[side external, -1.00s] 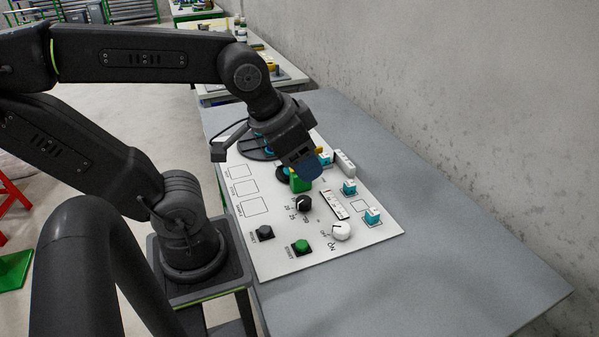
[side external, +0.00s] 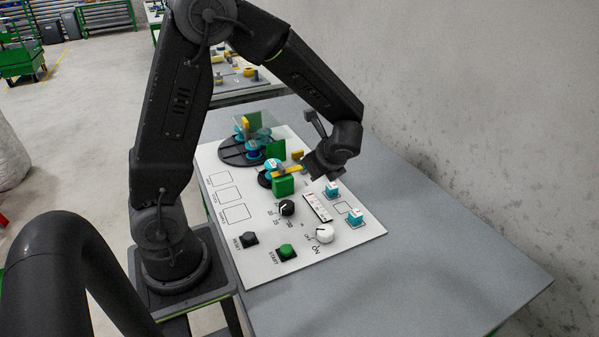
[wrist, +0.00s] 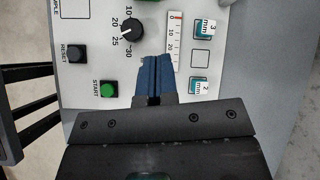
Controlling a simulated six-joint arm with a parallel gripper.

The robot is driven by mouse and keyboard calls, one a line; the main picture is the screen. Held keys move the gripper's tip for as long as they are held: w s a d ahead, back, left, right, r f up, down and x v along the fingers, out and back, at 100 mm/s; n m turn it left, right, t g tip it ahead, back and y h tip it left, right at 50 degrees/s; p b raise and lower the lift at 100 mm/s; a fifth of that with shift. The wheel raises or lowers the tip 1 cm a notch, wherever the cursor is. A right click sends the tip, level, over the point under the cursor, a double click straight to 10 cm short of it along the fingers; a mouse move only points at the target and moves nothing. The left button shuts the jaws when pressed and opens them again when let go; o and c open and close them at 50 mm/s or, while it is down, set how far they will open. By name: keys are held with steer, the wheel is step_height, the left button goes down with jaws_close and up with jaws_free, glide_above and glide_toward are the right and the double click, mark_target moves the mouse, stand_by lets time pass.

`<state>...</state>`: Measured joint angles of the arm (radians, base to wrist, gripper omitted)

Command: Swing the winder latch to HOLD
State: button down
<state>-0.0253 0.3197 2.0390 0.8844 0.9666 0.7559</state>
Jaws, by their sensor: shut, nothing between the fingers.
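The winder (side external: 272,166) stands at the back of the white panel, with teal parts on dark round bases. A yellow bar (side external: 288,170), apparently the latch, lies across it above a green block (side external: 283,186). I cannot read a HOLD mark. My gripper (side external: 322,172) is just right of the bar's end in the side view; whether it touches the bar is unclear, and its fingertips are hard to make out there. In the wrist view my dark blue fingers (wrist: 156,62) are together and empty, over the panel near the scale. The winder is largely outside the wrist view.
The panel carries a black dial (side external: 287,208), a white ON knob (side external: 324,233), black RESET (side external: 249,239) and green START (side external: 286,251) buttons, a scale strip (side external: 317,207) and two teal-white blocks (side external: 355,217) (side external: 332,189). A clear plate (side external: 250,128) stands behind. The grey table right is free.

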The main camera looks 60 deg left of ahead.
steer(key=f+m, duration=0.1)
steer(key=w+a+f+m, duration=0.1)
steer(key=a+f+y, duration=0.1)
steer(key=shift+w+f+m, duration=0.3)
steer(key=shift+w+m, duration=0.1)
steer(key=x, duration=1)
steer(key=shift+s+a+f, duration=0.15)
steer(key=shift+a, duration=1.8)
